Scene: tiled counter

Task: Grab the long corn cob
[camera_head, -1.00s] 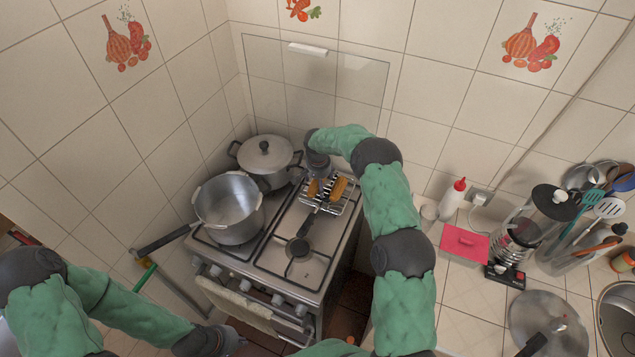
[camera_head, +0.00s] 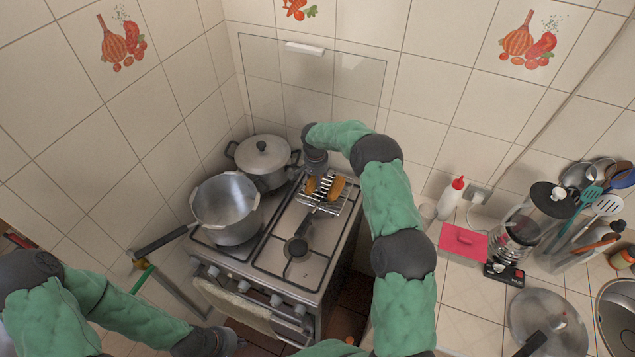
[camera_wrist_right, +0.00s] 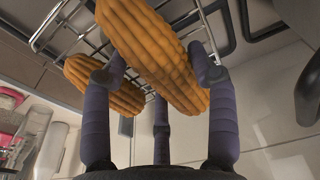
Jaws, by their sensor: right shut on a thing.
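My right gripper (camera_wrist_right: 160,78) is shut on a long orange-yellow corn cob (camera_wrist_right: 150,45), which lies between its purple-grey fingers in the right wrist view. A second, shorter-looking cob (camera_wrist_right: 88,78) lies beside it, behind the left-hand finger. In the head view, two cobs show at the wire grill rack (camera_head: 325,205) on the stove, one on the left (camera_head: 310,185) and one on the right (camera_head: 337,187). My right gripper (camera_head: 315,168) hangs over them, its fingers mostly hidden. My left gripper (camera_head: 232,341) is low, in front of the stove; its fingers are unclear.
An open pot (camera_head: 228,200) and a lidded pot (camera_head: 262,155) stand on the stove (camera_head: 275,255), left of the rack. A tiled wall rises close behind. On the right counter are a red-capped bottle (camera_head: 451,200), a pink box (camera_head: 463,243) and a pan lid (camera_head: 550,325).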

